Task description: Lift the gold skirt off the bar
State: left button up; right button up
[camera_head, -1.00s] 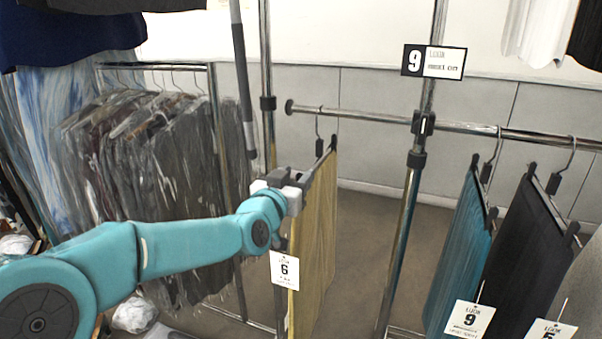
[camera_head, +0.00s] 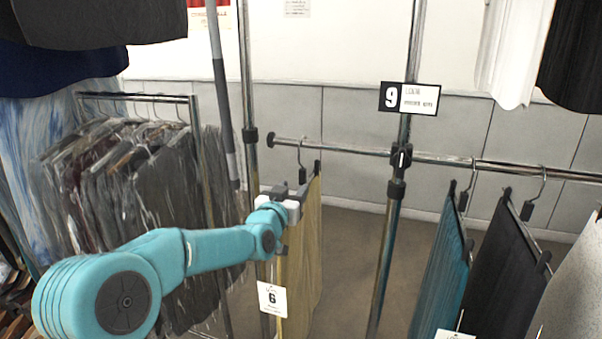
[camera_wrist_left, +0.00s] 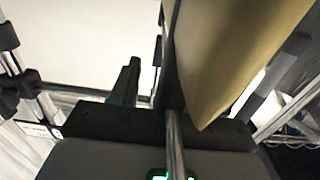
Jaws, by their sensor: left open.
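The gold skirt (camera_head: 305,262) hangs from a hanger (camera_head: 301,160) whose hook is over the chrome bar (camera_head: 350,152), near its left end. A white tag marked 6 (camera_head: 271,299) hangs at its near edge. My left gripper (camera_head: 293,196) is at the skirt's top near edge, below the bar; the head view hides most of its fingers. In the left wrist view, the gold skirt (camera_wrist_left: 225,60) and a dark strip lie between the spread fingers (camera_wrist_left: 190,90). I cannot tell whether a finger touches the skirt. My right gripper is not in view.
An upright post (camera_head: 392,215) with a sign marked 9 (camera_head: 408,98) stands right of the skirt. A teal skirt (camera_head: 441,275) and a black one (camera_head: 500,265) hang farther right. A rack of bagged clothes (camera_head: 125,190) stands left. Floor shows between the skirt and the post.

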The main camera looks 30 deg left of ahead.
aim_at(302, 178)
pick_arm(q)
jog(key=shift+p+x, duration=0.85)
jog(key=shift+x, duration=2.6)
jog(key=shift+a+r, duration=0.1)
jog(key=shift+r, duration=0.05)
